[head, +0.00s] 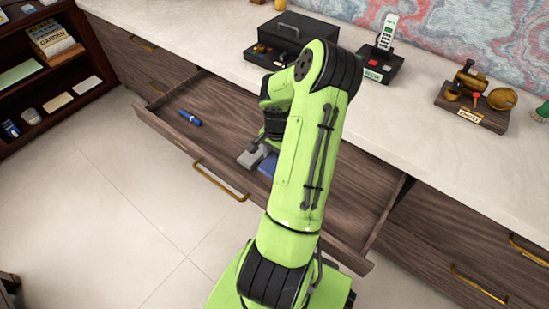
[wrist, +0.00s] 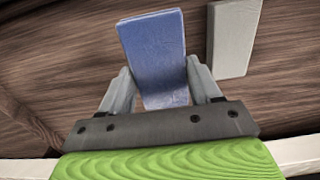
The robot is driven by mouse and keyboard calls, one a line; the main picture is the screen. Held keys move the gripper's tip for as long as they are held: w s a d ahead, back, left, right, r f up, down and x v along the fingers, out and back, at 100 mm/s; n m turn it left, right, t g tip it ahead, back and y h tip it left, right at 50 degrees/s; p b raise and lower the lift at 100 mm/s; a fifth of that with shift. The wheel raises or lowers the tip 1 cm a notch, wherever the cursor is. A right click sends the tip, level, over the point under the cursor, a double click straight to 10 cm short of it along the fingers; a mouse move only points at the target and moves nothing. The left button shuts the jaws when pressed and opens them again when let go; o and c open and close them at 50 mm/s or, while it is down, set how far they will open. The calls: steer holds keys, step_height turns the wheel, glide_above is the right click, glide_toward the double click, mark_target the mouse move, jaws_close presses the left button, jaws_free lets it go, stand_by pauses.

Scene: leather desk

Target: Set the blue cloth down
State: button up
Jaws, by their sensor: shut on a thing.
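The blue cloth (wrist: 153,45) is a flat, folded rectangle in the wrist view. My gripper (wrist: 161,78) has a finger on each side of it and is shut on it. In the head view a small part of the blue cloth (head: 268,166) shows beside my arm, over the open drawer (head: 352,200). My arm hides most of the gripper and the cloth there. I cannot tell whether the cloth touches the drawer floor.
A pale flat block (wrist: 236,38) lies right of the cloth in the wrist view. A blue pen-like object (head: 190,118) lies in the drawer's left part. On the desktop stand a black box (head: 300,27), a phone stand (head: 380,65) and a wooden tray (head: 488,116).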

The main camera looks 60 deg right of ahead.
step_height(320, 180, down, 5)
steer(key=shift+f+b, duration=0.15)
steer(key=shift+b, duration=0.65)
steer(key=o, duration=0.6)
steer(key=shift+c, duration=0.2)
steer(key=o, duration=0.5)
steer(key=shift+c, duration=0.2)
